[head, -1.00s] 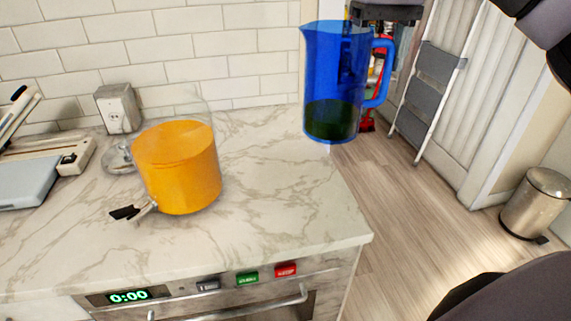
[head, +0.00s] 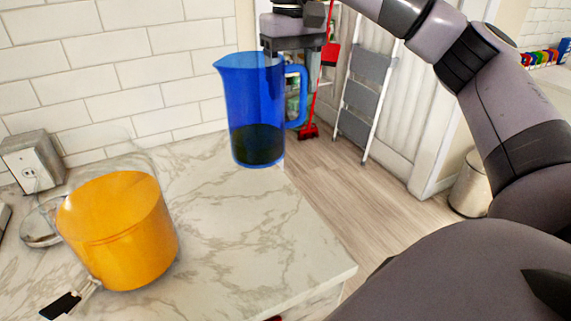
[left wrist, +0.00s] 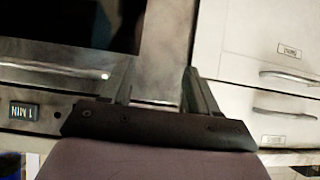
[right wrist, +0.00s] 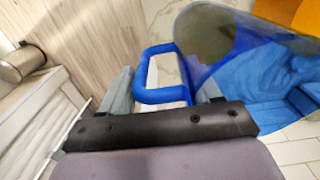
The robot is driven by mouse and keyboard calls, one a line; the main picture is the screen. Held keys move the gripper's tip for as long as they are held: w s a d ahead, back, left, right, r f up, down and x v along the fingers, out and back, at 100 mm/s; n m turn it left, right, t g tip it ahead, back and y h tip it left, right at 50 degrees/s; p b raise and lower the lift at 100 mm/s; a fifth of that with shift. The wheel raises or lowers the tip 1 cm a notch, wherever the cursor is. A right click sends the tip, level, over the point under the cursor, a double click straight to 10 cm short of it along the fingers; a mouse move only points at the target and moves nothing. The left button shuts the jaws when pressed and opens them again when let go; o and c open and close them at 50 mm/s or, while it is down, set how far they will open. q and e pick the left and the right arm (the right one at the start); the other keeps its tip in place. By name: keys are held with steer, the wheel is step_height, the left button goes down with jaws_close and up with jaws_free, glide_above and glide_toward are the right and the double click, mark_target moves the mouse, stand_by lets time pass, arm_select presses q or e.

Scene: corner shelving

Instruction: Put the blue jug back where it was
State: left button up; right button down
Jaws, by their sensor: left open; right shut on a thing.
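The blue jug (head: 250,100) is see-through, with dark contents low inside, and is upright at the counter's back right end. I cannot tell whether its base touches the counter (head: 235,230). My right gripper (head: 292,72) comes down from above and is shut on the jug at its handle side. In the right wrist view the blue handle (right wrist: 160,95) lies between the fingers, and the jug's body (right wrist: 265,70) is beside them. My left gripper (left wrist: 158,85) is open and empty in the left wrist view, facing the oven and drawers. It is out of the head view.
An orange pot (head: 120,230) stands on the counter left of the jug, by a socket box (head: 32,160). The counter between pot and jug is clear. A step ladder (head: 365,90), red broom (head: 309,131) and metal bin (head: 469,187) are beyond the counter's right edge.

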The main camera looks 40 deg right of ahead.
step_height(320, 180, down, 16)
steer(key=b, duration=0.3)
steer(key=shift+f+b, duration=0.25)
steer(key=shift+b, duration=0.15)
steer(key=shift+f, duration=0.2)
steer(key=shift+c, duration=1.1)
jaws_free()
steer(key=shift+r, duration=0.15)
step_height(320, 180, up, 12)
steer(key=p, duration=0.2)
steer(key=shift+p, duration=0.4)
